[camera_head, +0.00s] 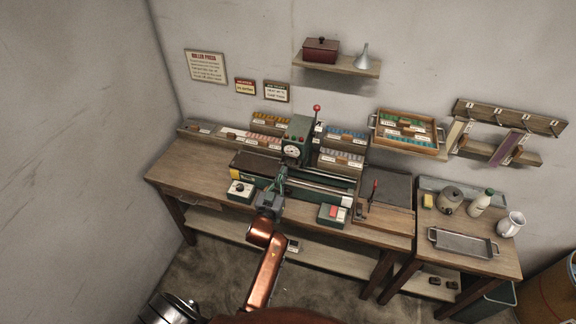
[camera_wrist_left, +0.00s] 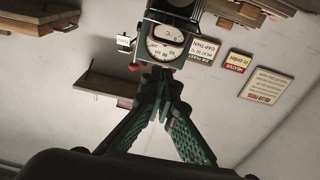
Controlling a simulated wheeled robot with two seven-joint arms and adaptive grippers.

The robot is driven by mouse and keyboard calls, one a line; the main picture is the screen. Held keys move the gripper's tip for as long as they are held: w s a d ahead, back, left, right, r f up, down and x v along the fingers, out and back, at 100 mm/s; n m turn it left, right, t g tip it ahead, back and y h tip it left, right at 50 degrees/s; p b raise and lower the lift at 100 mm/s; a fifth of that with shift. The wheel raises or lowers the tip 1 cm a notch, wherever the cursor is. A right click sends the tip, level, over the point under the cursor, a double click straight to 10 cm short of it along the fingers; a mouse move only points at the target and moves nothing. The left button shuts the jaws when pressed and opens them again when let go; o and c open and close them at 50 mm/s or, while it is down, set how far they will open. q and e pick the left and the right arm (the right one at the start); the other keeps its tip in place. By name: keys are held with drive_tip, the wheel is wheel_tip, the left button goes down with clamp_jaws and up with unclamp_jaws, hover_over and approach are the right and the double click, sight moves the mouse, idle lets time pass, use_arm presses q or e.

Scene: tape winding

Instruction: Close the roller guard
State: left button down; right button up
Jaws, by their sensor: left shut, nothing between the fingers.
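The roller press (camera_head: 301,140) stands on the wooden bench, with a green head, a white dial and a red-knobbed lever on top. Its long pale rollers (camera_head: 325,186) run left to right across the green bed. I cannot clearly pick out the roller guard or tell how far it stands open. My left gripper (camera_head: 282,174) is shut and empty in front of the press, just below the dial head; contact is unclear. In the left wrist view its green fingers (camera_wrist_left: 160,76) meet at the tips, below the dial (camera_wrist_left: 166,44). My right gripper is not in view.
A control box with a dark knob (camera_head: 240,190) sits left of my gripper, and a box with a red button (camera_head: 333,214) sits right. A side table holds a tray (camera_head: 462,243), jars and a mug (camera_head: 511,224).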

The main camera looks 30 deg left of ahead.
use_arm(q)
drive_tip(key=x, duration=0.7)
drive_tip(key=shift+w+r+p, duration=0.1)
drive_tip(key=shift+w+p, duration=0.1)
drive_tip(key=shift+p, duration=0.1)
wheel_tip(320, 180, down, 2)
drive_tip(key=shift+w+f, duration=0.15)
drive_tip(key=shift+f, duration=0.05)
drive_tip(key=shift+s+f, duration=0.3)
drive_tip(key=shift+f, duration=0.55)
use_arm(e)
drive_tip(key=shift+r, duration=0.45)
